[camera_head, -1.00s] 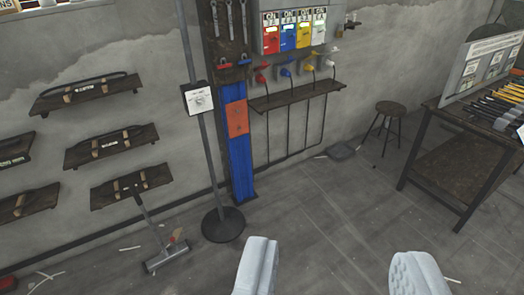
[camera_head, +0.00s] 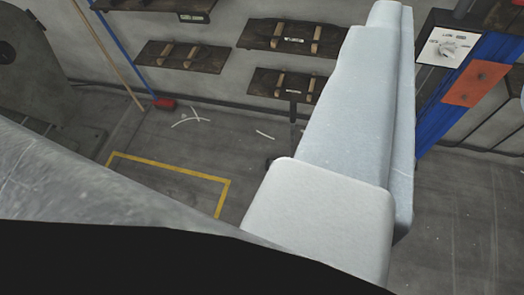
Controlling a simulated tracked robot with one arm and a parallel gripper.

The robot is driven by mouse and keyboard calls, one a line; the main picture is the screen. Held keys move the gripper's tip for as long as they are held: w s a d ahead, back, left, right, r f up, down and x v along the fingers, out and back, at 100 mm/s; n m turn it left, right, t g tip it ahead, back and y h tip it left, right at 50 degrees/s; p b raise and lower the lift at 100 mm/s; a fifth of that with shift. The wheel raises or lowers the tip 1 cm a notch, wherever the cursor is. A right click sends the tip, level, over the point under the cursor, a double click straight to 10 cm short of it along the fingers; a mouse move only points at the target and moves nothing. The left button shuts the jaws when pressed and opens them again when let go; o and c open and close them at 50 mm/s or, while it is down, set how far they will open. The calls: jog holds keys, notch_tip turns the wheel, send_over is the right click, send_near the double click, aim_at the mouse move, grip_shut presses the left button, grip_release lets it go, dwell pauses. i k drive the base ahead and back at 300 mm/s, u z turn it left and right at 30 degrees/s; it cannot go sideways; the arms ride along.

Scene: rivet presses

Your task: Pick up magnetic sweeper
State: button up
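The upper handle of the magnetic sweeper (camera_head: 292,108) seems to show as a short dark bar below the lowest shelf in the middle. The rest of the sweeper is hidden behind a large pale part of my own arm or gripper, which fills the middle of the view. A small dark thing (camera_head: 270,161) shows at this part's left edge, and I cannot tell what it is. I cannot make out my two fingertips, nor whether they are open or shut.
Wall shelves (camera_head: 183,57) hang at the back. A broom with a red head (camera_head: 164,103) leans at the left. A yellow line (camera_head: 170,167) and white scraps (camera_head: 190,119) lie on open floor. A white dial box (camera_head: 446,48) and blue panel (camera_head: 436,110) stand at the right.

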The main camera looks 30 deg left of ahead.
aim_at(293, 103)
jog(key=u, duration=0.55)
jog(key=i, duration=1.05)
jog(key=u, duration=0.65)
jog(key=k, duration=0.6)
jog(key=u, duration=0.25)
jog(key=i, duration=0.75)
jog(key=z, duration=0.15)
